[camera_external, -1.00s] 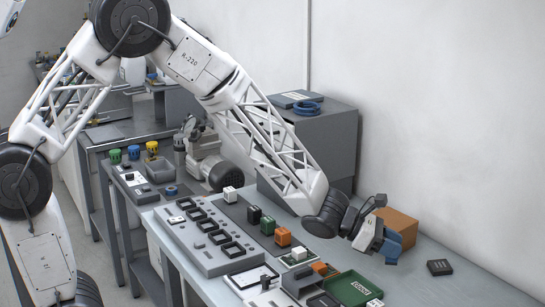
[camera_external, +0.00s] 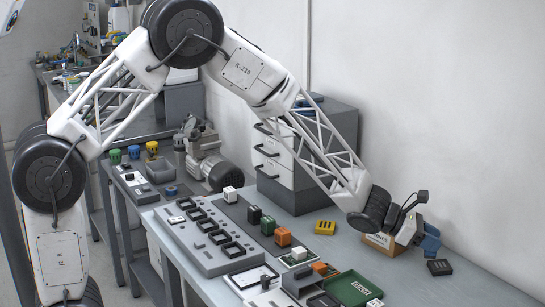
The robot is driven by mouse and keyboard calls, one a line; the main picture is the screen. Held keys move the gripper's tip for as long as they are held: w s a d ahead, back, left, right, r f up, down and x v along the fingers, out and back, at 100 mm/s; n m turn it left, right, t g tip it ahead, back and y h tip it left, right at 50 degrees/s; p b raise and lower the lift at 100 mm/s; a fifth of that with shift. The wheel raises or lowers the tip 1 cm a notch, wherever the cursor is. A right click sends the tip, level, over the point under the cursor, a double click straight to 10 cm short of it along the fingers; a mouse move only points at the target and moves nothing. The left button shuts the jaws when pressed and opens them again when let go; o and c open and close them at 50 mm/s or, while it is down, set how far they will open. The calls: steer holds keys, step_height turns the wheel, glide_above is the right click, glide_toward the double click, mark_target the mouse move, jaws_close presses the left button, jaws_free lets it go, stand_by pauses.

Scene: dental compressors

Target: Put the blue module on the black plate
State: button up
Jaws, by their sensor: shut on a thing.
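My gripper (camera_external: 430,246) is at the right of the table, with its jaws pointing down and toward the right. A blue piece (camera_external: 432,239) shows at its jaws, which are shut on it; I take it as the blue module, partly hidden by the gripper. A flat black piece (camera_external: 440,267) with small marks on top lies on the table just below and right of the jaws; it looks like the black plate. The blue piece appears slightly above it and apart from it in this view; exact height is hard to tell.
A cardboard box (camera_external: 379,240) stands behind my wrist, partly covered. A yellow module (camera_external: 325,227) lies left of it. The table right of the black piece is clear.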

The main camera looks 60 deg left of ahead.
steer(key=shift+w+d+f, duration=0.1)
steer(key=shift+w+d, duration=0.1)
steer(key=shift+w, duration=0.65)
steer(key=shift+w+d+f, duration=0.1)
steer(key=shift+w+d, duration=0.1)
steer(key=shift+w, duration=0.65)
steer(key=shift+w, duration=0.1)
steer(key=shift+w+d, duration=0.1)
steer(key=shift+w, duration=0.1)
steer(key=shift+w+f, duration=0.1)
steer(key=shift+f, duration=1.6)
steer(key=shift+f, duration=0.2)
steer(key=o, duration=0.9)
steer(key=shift+r, duration=0.2)
steer(key=shift+v, duration=6)
